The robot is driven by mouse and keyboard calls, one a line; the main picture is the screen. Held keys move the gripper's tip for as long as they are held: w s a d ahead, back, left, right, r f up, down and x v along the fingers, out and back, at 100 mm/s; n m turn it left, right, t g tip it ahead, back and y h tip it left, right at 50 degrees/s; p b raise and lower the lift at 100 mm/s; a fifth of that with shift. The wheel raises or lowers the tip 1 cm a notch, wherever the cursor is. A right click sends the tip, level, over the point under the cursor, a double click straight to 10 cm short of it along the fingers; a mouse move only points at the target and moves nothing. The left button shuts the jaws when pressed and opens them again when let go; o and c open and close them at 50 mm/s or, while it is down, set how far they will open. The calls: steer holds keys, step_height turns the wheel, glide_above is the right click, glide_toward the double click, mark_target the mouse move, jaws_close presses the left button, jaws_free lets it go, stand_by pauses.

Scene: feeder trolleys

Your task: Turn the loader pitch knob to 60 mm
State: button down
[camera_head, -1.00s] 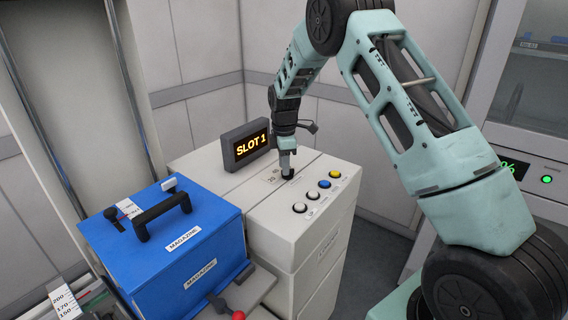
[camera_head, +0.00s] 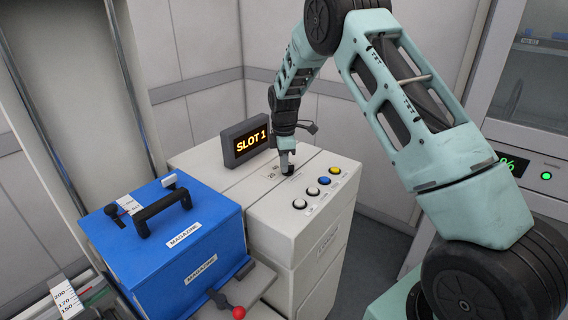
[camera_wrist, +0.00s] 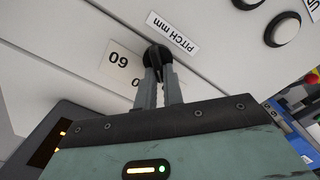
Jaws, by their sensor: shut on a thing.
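The loader pitch knob is small and black, and it shows in the wrist view (camera_wrist: 156,56) beside a "PITCH mm" label (camera_wrist: 172,32). My gripper (camera_wrist: 158,68) is shut on the knob, its two grey fingers on either side. A scale plate (camera_wrist: 122,64) beside the knob shows "60", upside down; another mark is partly hidden by a finger. In the head view my gripper (camera_head: 287,169) points down onto the white loader top (camera_head: 235,185), covering most of the knob. The knob's pointer direction cannot be read.
White, blue and yellow buttons (camera_head: 324,181) line the loader's front edge. A "SLOT 1" display (camera_head: 247,143) stands behind. A blue magazine (camera_head: 170,240) with a black handle is at left. A red-knobbed lever (camera_head: 238,313) sits at the front.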

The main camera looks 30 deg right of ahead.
steer(key=m, duration=0.4)
steer(key=m+b, duration=0.1)
steer(key=m, duration=0.1)
steer(key=shift+w+d, duration=0.2)
steer(key=shift+w, duration=0.05)
steer(key=m, duration=0.5)
steer(key=shift+w+d+m+b, duration=0.15)
steer(key=shift+d+m+b, duration=0.15)
steer(key=shift+m, duration=0.1)
steer(key=m, duration=0.3)
steer(key=shift+d+r+m, duration=0.1)
steer(key=shift+d+m, duration=0.05)
steer(key=shift+m, duration=0.15)
steer(key=shift+d+m, duration=0.2)
steer(key=shift+m, duration=1.9)
steer(key=c, duration=1.5)
jaws_free()
step_height(320, 180, up, 17)
steer(key=b, duration=0.3)
steer(key=shift+r, duration=0.2)
